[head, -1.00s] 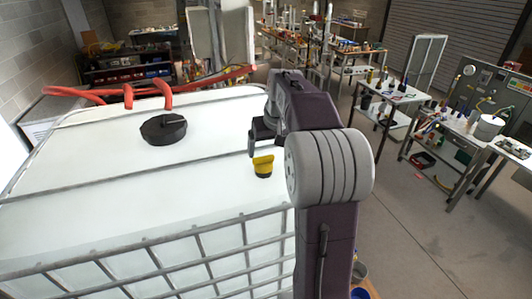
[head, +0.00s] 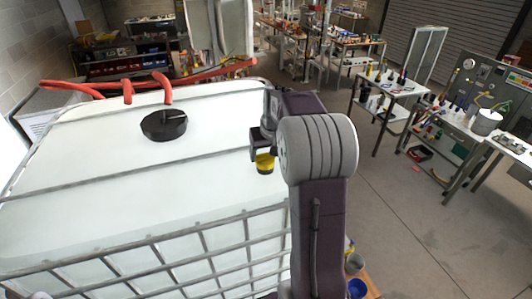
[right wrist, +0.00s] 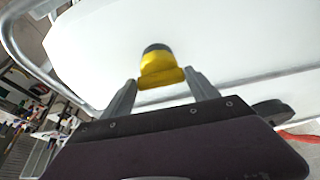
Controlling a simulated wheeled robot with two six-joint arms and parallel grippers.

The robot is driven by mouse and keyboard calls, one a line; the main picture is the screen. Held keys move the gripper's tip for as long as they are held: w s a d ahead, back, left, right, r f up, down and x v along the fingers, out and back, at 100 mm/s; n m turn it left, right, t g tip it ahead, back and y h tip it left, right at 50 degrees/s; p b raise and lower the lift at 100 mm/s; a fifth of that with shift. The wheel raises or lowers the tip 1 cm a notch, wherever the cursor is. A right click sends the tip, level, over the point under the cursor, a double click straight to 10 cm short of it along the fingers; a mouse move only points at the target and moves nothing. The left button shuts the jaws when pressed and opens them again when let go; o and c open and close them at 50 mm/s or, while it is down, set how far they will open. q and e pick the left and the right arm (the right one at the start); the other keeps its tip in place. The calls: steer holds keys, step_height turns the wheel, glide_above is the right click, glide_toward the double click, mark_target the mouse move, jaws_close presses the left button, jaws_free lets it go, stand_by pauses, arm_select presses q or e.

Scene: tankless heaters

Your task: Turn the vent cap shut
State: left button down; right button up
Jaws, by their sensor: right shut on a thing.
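The yellow vent cap (head: 264,165) has a dark base and stands upright on the white tank top (head: 120,205), near its right side. My right gripper (head: 262,153) is over the cap from above and partly hides it in the head view. In the right wrist view, the vent cap (right wrist: 160,66) sits between the two fingers of my right gripper (right wrist: 162,84), which are shut on its raised yellow grip. My left gripper is not in view.
A large black lid (head: 164,125) sits on the tank top to the left. A grey metal cage (head: 200,250) surrounds the tank. A red hose (head: 165,85) runs along its back edge. Workbenches (head: 455,130) stand to the right, with open floor between.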

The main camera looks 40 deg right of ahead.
steer(key=shift+w+d, duration=0.1)
stand_by(0.3)
steer(key=m, duration=0.1)
steer(key=m+h, duration=0.1)
steer(key=m, duration=0.1)
steer(key=m+g, duration=0.1)
steer(key=shift+w+a+m+h+b, duration=0.25)
steer(key=shift+m+h+b, duration=0.05)
steer(key=shift+b, duration=0.05)
steer(key=m, duration=0.2)
steer(key=m+g, duration=0.1)
steer(key=shift+w+a+r+m+h, duration=0.1)
steer(key=shift+w+m+h, duration=0.05)
steer(key=shift+m+h, duration=0.25)
steer(key=m+g, duration=0.1)
steer(key=m, duration=0.1)
steer(key=m+g, duration=0.1)
steer(key=m, duration=0.2)
steer(key=shift+w+h, duration=0.2)
steer(key=shift+h, duration=0.1)
steer(key=shift+w+m+g+p, duration=0.1)
steer(key=shift+m+g+p, duration=0.5)
steer(key=shift+m, duration=1.4)
steer(key=shift+f+g, duration=0.2)
steer(key=shift+g, duration=0.1)
